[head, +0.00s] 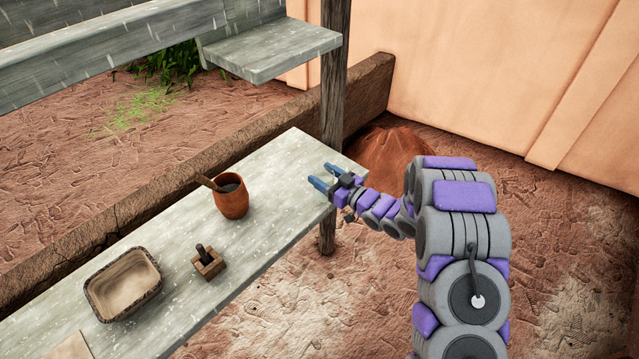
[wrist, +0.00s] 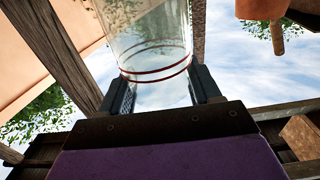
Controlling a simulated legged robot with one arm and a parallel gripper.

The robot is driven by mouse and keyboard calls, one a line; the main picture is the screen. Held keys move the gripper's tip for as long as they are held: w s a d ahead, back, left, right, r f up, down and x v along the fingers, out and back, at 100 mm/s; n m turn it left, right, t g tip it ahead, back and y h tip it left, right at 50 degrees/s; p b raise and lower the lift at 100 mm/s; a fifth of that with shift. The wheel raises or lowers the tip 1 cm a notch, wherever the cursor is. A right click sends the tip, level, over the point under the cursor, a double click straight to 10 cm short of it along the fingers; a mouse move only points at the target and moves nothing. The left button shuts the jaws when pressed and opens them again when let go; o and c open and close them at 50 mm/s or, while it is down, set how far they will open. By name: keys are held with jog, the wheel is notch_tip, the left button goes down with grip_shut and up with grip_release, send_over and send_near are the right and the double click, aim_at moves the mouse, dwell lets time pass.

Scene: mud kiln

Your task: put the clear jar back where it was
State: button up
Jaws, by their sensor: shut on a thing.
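The clear jar (wrist: 150,45) shows in the wrist view as see-through glass with red rings around it. It stands between the two dark fingers of my gripper (wrist: 160,92), which is shut on it. In the head view my gripper (head: 323,177) is at the right end of the grey wooden table (head: 270,185), with its blue fingertips pointing left. I cannot make out the jar there, nor tell whether it touches the table.
On the table are a clay pot (head: 232,200) with a wooden handle sticking out, a small wooden block with a dark peg (head: 207,262) and a shallow basin (head: 122,285). A wooden post (head: 333,90) and a grey shelf (head: 270,52) stand behind the gripper.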

jog(key=shift+x, duration=0.85)
notch_tip(320, 180, down, 4)
jog(key=shift+w+r+b, duration=0.1)
jog(key=shift+b, duration=0.75)
jog(key=shift+r, duration=0.15)
jog(key=shift+a, duration=0.1)
jog(key=o, duration=1.5)
jog(key=shift+d, duration=0.35)
jog(key=p+v, duration=0.2)
jog(key=v, duration=0.9)
jog(key=shift+s+d+p, duration=0.15)
jog(key=shift+s+p, duration=0.2)
